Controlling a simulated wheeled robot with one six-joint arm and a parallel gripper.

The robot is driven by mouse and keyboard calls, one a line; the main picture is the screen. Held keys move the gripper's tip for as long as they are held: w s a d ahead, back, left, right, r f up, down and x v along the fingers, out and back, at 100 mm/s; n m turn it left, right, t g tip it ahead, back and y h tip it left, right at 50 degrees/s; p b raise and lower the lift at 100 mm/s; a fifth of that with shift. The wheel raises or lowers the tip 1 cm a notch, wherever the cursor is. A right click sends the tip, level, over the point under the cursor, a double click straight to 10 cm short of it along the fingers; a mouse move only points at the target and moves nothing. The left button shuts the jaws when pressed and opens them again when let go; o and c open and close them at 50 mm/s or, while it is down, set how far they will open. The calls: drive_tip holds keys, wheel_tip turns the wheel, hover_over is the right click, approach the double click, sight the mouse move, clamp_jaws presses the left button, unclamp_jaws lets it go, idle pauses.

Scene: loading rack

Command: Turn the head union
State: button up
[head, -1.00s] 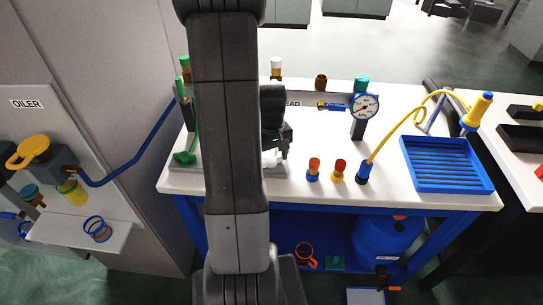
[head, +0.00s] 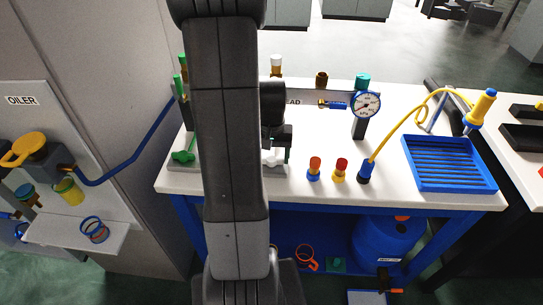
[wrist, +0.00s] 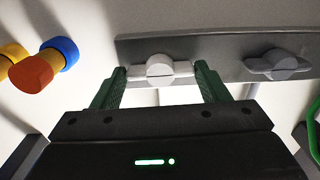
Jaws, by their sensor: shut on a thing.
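In the wrist view a white two-winged union (wrist: 160,69) sits on a grey bar, its wings lying nearly level. My gripper (wrist: 162,76) has its green fingers at the two ends of the wings, shut on them. In the head view my gripper (head: 282,140) is beside the rack with the partly hidden "EAD" label (head: 293,102). My arm covers much of the rack there, and a white piece (head: 272,158) shows low beside the gripper.
A grey winged knob (wrist: 278,65) is right of the union. Capped fittings (head: 315,168) stand at the bench front, left in the wrist view. A pressure gauge (head: 366,104), blue tray (head: 448,162) and yellow hose (head: 400,127) are to the right.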

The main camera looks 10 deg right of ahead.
sight(272, 159)
idle(0.4)
drive_tip(key=o, duration=1)
drive_tip(key=shift+r, duration=0.1)
wheel_tip(272, 159, up, 14)
drive_tip(key=shift+f, duration=0.15)
drive_tip(key=shift+f, duration=0.1)
wheel_tip(272, 159, down, 14)
drive_tip(key=shift+r, duration=0.15)
idle(0.4)
